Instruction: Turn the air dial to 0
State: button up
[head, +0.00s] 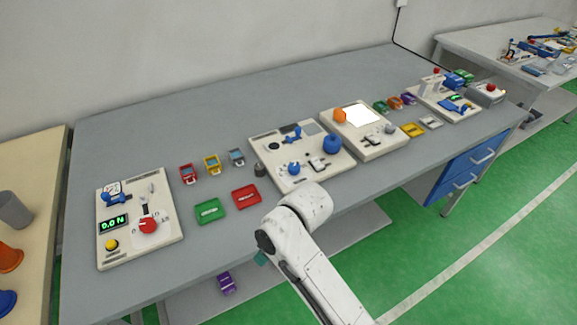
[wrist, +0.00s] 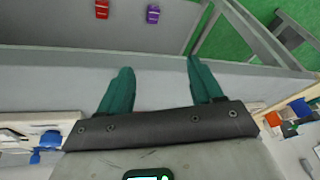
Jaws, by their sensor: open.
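No dial is labelled "air" legibly. The left panel (head: 168,238) has a red round knob (head: 148,226) with small marks around it and a green display reading about "0.0 N". The middle panel (head: 320,178) has a small blue knob (head: 293,168), a large blue ball (head: 332,144) and a dark round part (head: 273,146). I cannot tell which is the air dial or its setting. My gripper (wrist: 160,66) is open, its two teal fingers apart and empty. In the head view a teal bit (head: 260,258) shows beside my arm at the bench's front edge, clear of both panels.
Green (head: 210,210) and red (head: 246,197) trays lie between the panels, with small coloured cases behind. A third panel (head: 375,148) with an orange ball stands to the right. A purple item (head: 227,284) lies on the shelf below. The bench's back left is clear.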

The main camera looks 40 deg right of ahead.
jog(key=w, duration=0.2)
jog(key=shift+w+d+r+n, duration=0.25)
jog(key=shift+w+r+n, duration=0.05)
jog(key=shift+w, duration=0.1)
jog(key=shift+n+g, duration=0.3)
jog(key=shift+n, duration=0.2)
jog(key=w, duration=0.1)
jog(key=w+d+r, duration=0.1)
jog(key=w, duration=0.1)
jog(key=w+d+r, duration=0.1)
jog(key=w, duration=0.1)
jog(key=shift+w+d, duration=0.1)
jog(key=shift+w, duration=0.1)
jog(key=shift+n+g, duration=0.4)
jog(key=w+d, duration=0.1)
jog(key=w+d+r, duration=0.2)
jog(key=w+d, duration=0.1)
jog(key=shift+r, duration=0.25)
jog(key=w+d+r+g, duration=0.1)
jog(key=w+d+r, duration=0.15)
jog(key=d, duration=0.35)
notch_tip(320, 180, up, 5)
jog(key=g+h, duration=0.1)
jog(key=h, duration=0.1)
send_over(294, 166)
jog(key=shift+n, duration=0.3)
notch_tip(294, 166, down, 11)
jog(key=shift+r+b, duration=0.1)
jog(key=shift+b, duration=0.65)
jog(key=c, duration=1.1)
